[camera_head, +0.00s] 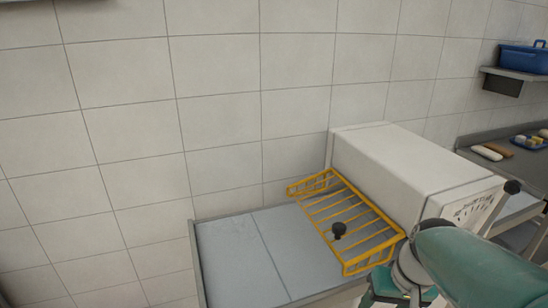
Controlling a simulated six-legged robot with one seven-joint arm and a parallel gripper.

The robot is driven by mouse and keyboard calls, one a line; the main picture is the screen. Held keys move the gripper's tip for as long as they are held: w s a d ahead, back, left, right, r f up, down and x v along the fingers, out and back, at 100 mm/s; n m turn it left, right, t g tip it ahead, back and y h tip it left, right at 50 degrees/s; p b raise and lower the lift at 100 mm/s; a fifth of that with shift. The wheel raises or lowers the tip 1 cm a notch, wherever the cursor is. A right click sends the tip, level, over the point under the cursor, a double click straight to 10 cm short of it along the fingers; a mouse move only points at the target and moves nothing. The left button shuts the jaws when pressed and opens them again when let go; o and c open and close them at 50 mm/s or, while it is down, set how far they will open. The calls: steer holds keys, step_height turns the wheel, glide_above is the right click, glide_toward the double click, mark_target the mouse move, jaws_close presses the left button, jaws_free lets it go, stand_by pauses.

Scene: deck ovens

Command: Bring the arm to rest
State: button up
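My arm reaches in from the lower right of the head view, with a thick green link and a grey joint. The end of my arm, with my gripper (392,290), is at the bottom edge, just in front of the near end of a yellow wire rack (322,211). The gripper's fingers are partly cut off by the frame, and I cannot tell whether they are open or shut. I see nothing held in it.
The rack lies along the left side of a white box-shaped oven (400,165) on a grey counter (235,250). Right, a blue bin (522,58) stands on a shelf (515,74); bread loaves (487,153) lie below.

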steer(key=s+a+r+n+t+h, duration=0.1)
steer(key=s+a+r+t, duration=0.3)
steer(key=s+a+r, duration=0.1)
step_height(320, 180, up, 2)
steer(key=shift+s+a+r+h, duration=0.15)
steer(key=shift+s+a+h, duration=0.25)
steer(key=shift+a, duration=0.3)
